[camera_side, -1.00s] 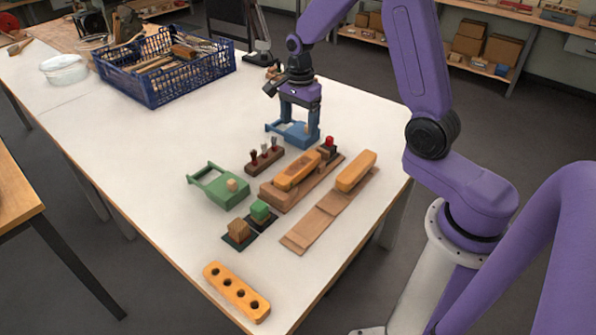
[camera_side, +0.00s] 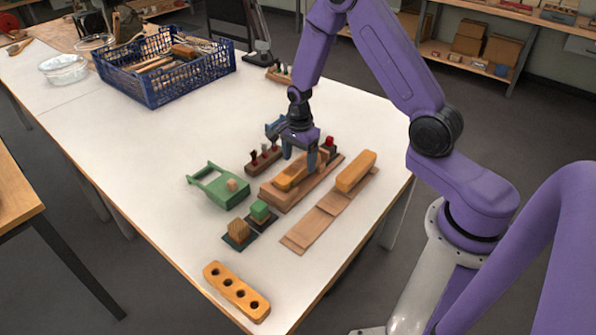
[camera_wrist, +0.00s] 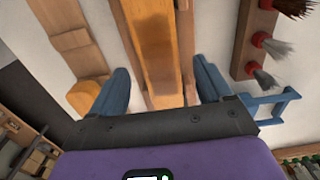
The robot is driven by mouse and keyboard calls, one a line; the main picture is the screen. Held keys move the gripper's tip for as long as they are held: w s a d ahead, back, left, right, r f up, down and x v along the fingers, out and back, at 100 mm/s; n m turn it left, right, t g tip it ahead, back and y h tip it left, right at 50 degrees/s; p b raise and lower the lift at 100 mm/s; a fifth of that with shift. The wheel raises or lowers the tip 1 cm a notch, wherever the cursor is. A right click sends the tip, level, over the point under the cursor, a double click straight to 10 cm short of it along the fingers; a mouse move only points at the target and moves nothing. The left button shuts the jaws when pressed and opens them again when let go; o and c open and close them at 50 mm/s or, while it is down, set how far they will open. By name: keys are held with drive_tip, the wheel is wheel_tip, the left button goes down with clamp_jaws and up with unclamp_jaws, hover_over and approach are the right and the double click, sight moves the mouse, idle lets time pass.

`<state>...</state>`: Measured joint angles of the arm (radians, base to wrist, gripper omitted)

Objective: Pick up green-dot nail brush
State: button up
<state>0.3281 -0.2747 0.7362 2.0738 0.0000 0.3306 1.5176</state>
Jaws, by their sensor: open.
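An orange wooden brush body (camera_side: 288,180) lies on a brown wooden base (camera_side: 273,197), partly hidden by my gripper. My gripper (camera_side: 300,164) is open and points down at the far part of this body. In the wrist view my blue fingers (camera_wrist: 160,66) stand one on each side of the orange body (camera_wrist: 153,35), with gaps between. A second orange body (camera_side: 356,171) lies on a flat plank (camera_side: 314,226) to the right. I cannot make out a green dot on either body.
A brown rack (camera_side: 250,167) with several tufts stands close left of my gripper. A blue tray (camera_side: 273,128) is partly hidden behind it. A green tray (camera_side: 220,190), small blocks (camera_side: 260,210) and an orange holed block (camera_side: 236,291) lie nearer. A blue basket (camera_side: 165,88) stands far left.

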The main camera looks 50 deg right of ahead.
sight(298, 166)
drive_tip(key=shift+a+f, duration=0.15)
drive_tip(key=shift+f, duration=1.1)
drive_tip(key=shift+a+f, duration=0.1)
drive_tip(key=shift+f, duration=1.1)
drive_tip(key=c, duration=1.2)
wheel_tip(298, 166, up, 9)
drive_tip(key=shift+w+r, duration=0.1)
drive_tip(key=shift+a+r, duration=0.15)
drive_tip(key=shift+r, duration=0.1)
drive_tip(key=s+a, duration=0.3)
drive_tip(key=s, duration=0.1)
drive_tip(key=s+a+f, duration=0.1)
drive_tip(key=s+a, duration=0.2)
drive_tip(key=s, duration=0.1)
drive_tip(key=s+a, duration=0.4)
drive_tip(key=s, duration=0.1)
drive_tip(key=shift+s+f, duration=0.1)
drive_tip(key=shift+f, duration=0.05)
